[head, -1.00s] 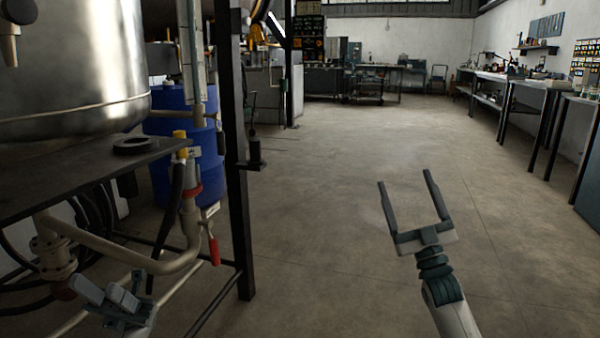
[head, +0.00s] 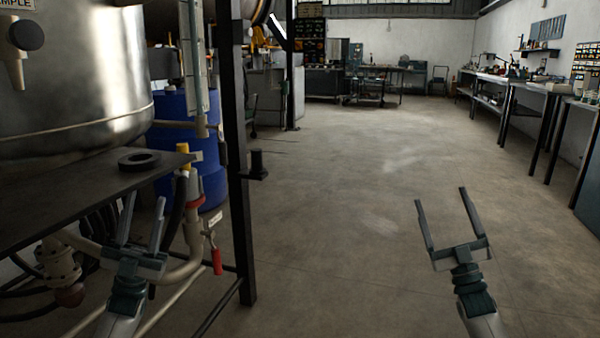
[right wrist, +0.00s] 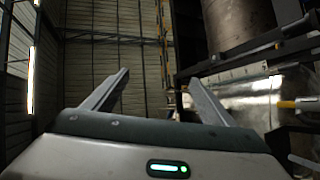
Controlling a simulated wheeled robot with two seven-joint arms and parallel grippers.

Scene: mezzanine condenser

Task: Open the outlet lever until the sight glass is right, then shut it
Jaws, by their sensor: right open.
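A lever with a red grip (head: 216,260) hangs down beside a beige pipe with a red-orange collar (head: 197,200), at the left in the head view. It looks like the outlet lever. A pale upright tube with markings (head: 194,60), possibly the sight glass, stands above it; its level is not readable. My left gripper (head: 146,195) is open and empty, fingers pointing up, to the left of the lever and apart from it in the picture. My right gripper (head: 441,196) is open and empty over clear floor, far right of the lever; its fingers also show in the right wrist view (right wrist: 158,90).
A steel vessel (head: 75,85) stands over a dark shelf (head: 60,205) holding a black ring (head: 139,161). A black post (head: 238,190) rises right of the lever. A blue drum (head: 172,130) is behind. Open floor (head: 340,220) lies right; benches line the right wall.

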